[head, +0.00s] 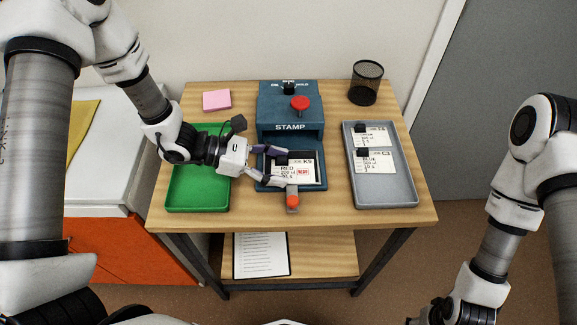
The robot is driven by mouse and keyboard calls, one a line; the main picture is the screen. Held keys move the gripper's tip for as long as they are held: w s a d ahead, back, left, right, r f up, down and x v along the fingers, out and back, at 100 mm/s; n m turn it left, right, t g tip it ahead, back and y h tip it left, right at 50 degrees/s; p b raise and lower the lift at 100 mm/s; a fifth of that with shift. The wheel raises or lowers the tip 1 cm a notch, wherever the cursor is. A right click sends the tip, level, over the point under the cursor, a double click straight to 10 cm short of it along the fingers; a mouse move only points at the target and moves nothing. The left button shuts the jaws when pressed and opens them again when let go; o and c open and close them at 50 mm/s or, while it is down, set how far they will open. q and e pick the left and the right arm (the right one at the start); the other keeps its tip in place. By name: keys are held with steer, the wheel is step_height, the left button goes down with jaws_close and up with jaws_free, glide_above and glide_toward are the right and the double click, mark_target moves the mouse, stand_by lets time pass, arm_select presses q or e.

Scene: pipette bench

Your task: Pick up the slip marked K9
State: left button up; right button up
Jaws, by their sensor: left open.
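The slip marked K9 (306,170) is a white card with "RED" on it, a black part along its top and a small red stamp mark. It lies on the bed of the blue stamp machine (290,100), below the word STAMP. My left gripper (284,168) is open and reaches in from the left. Its fingers are over the left part of the slip and hide some of it. I cannot tell whether they touch it.
A green tray (195,198), empty where it shows, lies left of the machine. A grey tray (385,190) at right holds two slips, one reading BLUE (375,165). A red-tipped lever (292,200) stands at the machine's front. A pink pad (217,100) and a mesh cup (366,83) are behind.

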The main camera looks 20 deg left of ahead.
arm_select(q)
steer(key=shift+f, duration=0.1)
steer(key=c, duration=0.4)
steer(key=shift+s, duration=0.15)
steer(key=shift+c, duration=1.2)
